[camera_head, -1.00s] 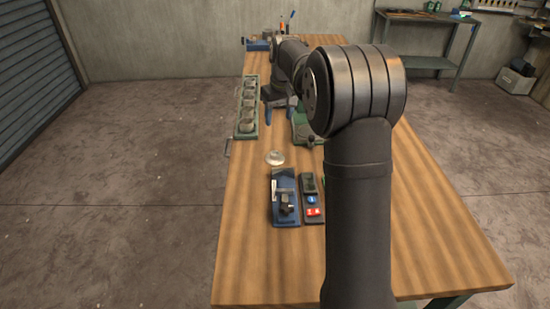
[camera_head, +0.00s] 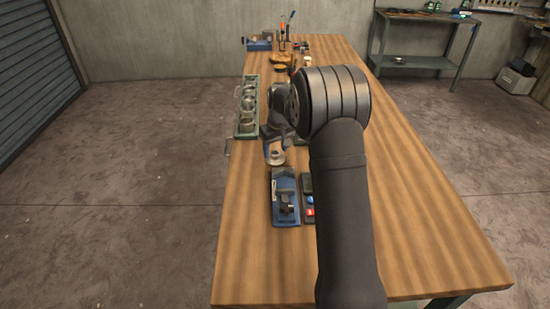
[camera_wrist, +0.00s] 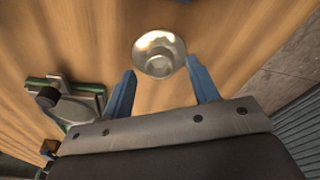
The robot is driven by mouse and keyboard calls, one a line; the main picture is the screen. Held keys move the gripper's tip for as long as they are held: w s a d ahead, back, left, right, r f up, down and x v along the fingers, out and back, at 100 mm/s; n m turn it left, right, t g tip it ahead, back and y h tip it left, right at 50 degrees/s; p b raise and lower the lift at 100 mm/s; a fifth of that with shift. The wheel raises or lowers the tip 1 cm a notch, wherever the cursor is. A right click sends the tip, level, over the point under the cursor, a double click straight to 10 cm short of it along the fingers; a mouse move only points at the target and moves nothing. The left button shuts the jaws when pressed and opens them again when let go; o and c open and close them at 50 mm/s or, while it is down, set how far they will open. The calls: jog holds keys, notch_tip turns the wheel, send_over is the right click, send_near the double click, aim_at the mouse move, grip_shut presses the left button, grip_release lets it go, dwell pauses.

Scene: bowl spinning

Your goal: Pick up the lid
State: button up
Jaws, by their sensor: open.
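The lid (camera_head: 276,158), a small round silvery dome with a central knob, lies on the wooden table towards its left side. In the wrist view, the lid (camera_wrist: 160,50) is just beyond my fingertips and centred between them. My gripper (camera_head: 276,148) is above the lid in the head view and partly covers it. In the wrist view, my gripper (camera_wrist: 160,68) has its two blue fingers wide apart with nothing between them. I cannot tell the exact height of the fingers above the lid.
A blue tool (camera_head: 285,198) lies in front of the lid, beside a dark tray with small coloured pieces (camera_head: 308,198). A green tray of round metal parts (camera_head: 247,106) lies along the left edge. A green device (camera_wrist: 78,102) is left of my fingers. The table's right side is clear.

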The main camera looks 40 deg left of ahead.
jog(key=shift+a+f, duration=0.1)
jog(key=shift+f, duration=0.55)
jog(key=c, duration=1)
jog(key=shift+c, duration=0.2)
jog(key=shift+r, duration=0.1)
jog(key=shift+r, duration=0.6)
notch_tip(320, 180, up, 3)
jog(key=shift+f, duration=0.1)
jog(key=w+d+r, duration=0.4)
jog(key=d+r, duration=0.2)
jog(key=d, duration=0.4)
jog(key=w+a, duration=0.9)
jog(key=w, duration=0.5)
jog(key=shift+r, duration=0.2)
